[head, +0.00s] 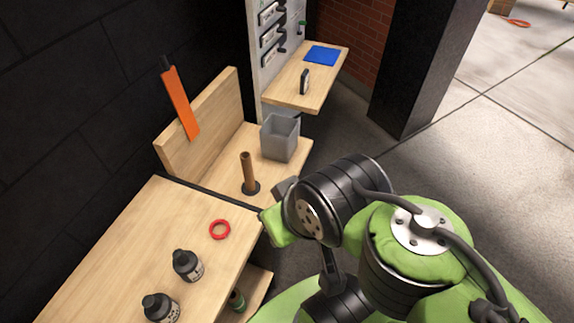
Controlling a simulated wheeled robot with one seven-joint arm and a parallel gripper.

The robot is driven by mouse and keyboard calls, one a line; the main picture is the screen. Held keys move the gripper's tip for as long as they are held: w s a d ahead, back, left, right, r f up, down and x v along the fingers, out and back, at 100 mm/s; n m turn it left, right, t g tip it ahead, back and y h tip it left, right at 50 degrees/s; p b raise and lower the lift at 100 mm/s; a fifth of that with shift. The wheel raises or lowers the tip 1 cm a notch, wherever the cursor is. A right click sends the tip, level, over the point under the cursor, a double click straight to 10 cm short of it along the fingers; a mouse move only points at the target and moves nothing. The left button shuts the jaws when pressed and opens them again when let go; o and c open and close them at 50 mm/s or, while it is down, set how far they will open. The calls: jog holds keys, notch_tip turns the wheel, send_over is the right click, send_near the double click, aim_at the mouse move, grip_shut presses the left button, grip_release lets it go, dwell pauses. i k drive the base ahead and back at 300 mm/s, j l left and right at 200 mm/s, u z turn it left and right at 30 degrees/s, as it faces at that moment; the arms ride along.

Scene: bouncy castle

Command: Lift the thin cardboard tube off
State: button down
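The thin cardboard tube (248,170) is brown and stands upright on a small dark round base (250,188) on the lower wooden shelf. My arm, green and dark grey, fills the lower right of the head view. The arm's end reaches toward the lower shelf, to the right of the tube and apart from it. My gripper's fingers are hidden behind the arm links, so I cannot see whether they are open or shut.
A grey open bin (280,138) stands behind the tube. An orange-bladed tool (181,103) leans on the wooden back board (215,115). A red ring (220,230) and two dark bottles (187,265) are on the nearer wooden table (130,235). A blue mat (322,56) lies on the far shelf.

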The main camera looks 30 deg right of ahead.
aim_at(245, 156)
jog(key=z, duration=0.3)
jog(key=l+u, duration=0.35)
jog(key=k+l+u, duration=0.1)
jog(key=l+u, duration=0.75)
jog(key=i+l+u, duration=0.1)
jog(key=l+u, duration=0.2)
jog(key=u, duration=0.2)
jog(key=k+l+u, duration=0.1)
jog(key=l+u, duration=0.35)
jog(key=k+l+u, duration=0.1)
jog(key=l+u, duration=0.2)
jog(key=u, duration=0.2)
jog(key=k+l+u, duration=0.15)
jog(key=l+u, duration=0.15)
jog(key=u, duration=0.15)
jog(key=l+u, duration=0.9)
jog(key=u, duration=0.2)
